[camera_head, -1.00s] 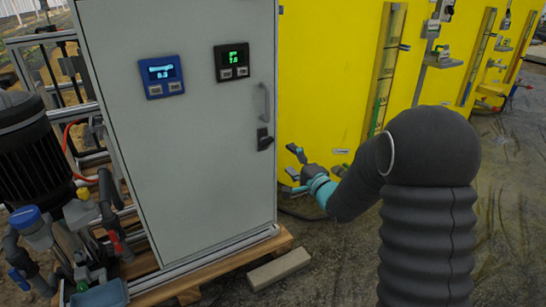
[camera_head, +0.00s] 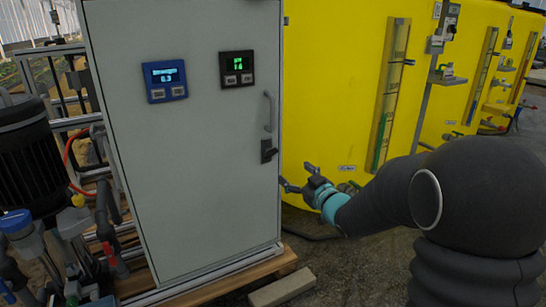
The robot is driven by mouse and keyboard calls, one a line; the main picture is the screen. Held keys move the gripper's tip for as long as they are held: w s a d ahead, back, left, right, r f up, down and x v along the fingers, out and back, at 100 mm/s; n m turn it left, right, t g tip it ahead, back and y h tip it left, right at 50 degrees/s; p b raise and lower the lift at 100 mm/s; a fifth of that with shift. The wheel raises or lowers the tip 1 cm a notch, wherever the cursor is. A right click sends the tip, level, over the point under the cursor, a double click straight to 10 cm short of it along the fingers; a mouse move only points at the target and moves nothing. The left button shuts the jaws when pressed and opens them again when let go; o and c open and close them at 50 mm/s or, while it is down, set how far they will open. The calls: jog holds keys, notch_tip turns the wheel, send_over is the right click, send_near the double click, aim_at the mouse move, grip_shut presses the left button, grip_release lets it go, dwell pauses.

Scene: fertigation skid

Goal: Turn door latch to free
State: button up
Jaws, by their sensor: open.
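The grey cabinet door (camera_head: 190,190) fills the left half of the view and appears closed. Its black latch (camera_head: 268,151) sits near the right edge, below a grey pull handle (camera_head: 269,111). The latch looks roughly upright, with a small part jutting right. My gripper (camera_head: 288,186) is open and empty, just right of the cabinet's edge and a little below the latch, apart from it in the picture. Its fingers point left. My arm reaches in from the lower right.
A blue display (camera_head: 165,81) and a black display (camera_head: 237,68) are on the door. Yellow tanks (camera_head: 335,90) stand behind my arm. A block (camera_head: 281,287) lies on the floor before the wooden pallet (camera_head: 225,278). Pumps and pipes (camera_head: 70,230) crowd the left.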

aim_at(272, 155)
jog(key=shift+n, duration=0.5)
jog(key=x, duration=1.4)
